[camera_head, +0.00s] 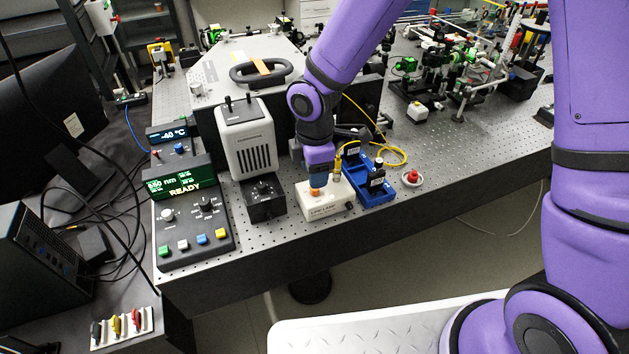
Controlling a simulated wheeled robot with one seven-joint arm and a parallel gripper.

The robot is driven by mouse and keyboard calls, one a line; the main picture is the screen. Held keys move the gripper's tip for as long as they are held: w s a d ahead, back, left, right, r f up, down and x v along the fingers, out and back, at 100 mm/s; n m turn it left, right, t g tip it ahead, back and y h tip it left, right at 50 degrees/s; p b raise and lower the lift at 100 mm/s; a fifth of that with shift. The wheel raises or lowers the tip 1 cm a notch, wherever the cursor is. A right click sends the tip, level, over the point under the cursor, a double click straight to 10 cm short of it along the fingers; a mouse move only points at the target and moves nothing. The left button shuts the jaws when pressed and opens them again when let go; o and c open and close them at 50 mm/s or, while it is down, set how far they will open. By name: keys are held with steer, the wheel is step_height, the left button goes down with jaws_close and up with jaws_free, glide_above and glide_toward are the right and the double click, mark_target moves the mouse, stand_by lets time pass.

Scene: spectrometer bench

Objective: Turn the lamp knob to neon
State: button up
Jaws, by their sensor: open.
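A cream box lettered "LINE LAMP" (324,208) stands near the front edge of the bench. A small orange part (315,191) shows on its top, right under my gripper; I cannot tell whether it is the knob. My gripper (317,185) points down over the box from my purple arm, and its jaws are open. The wrist and fingers cover much of the box top, so the knob's pointer and its setting are hidden. I cannot tell whether the fingers touch anything.
A blue tray (372,197) with dark labelled holders stands close to the right, then a red button (413,176). A black knob box (263,198) and a control panel reading "READY" (186,188) are left. Free perforated bench top lies further right.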

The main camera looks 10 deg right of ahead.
step_height(320, 180, up, 6)
steer(key=shift+r, duration=0.2)
stand_by(0.4)
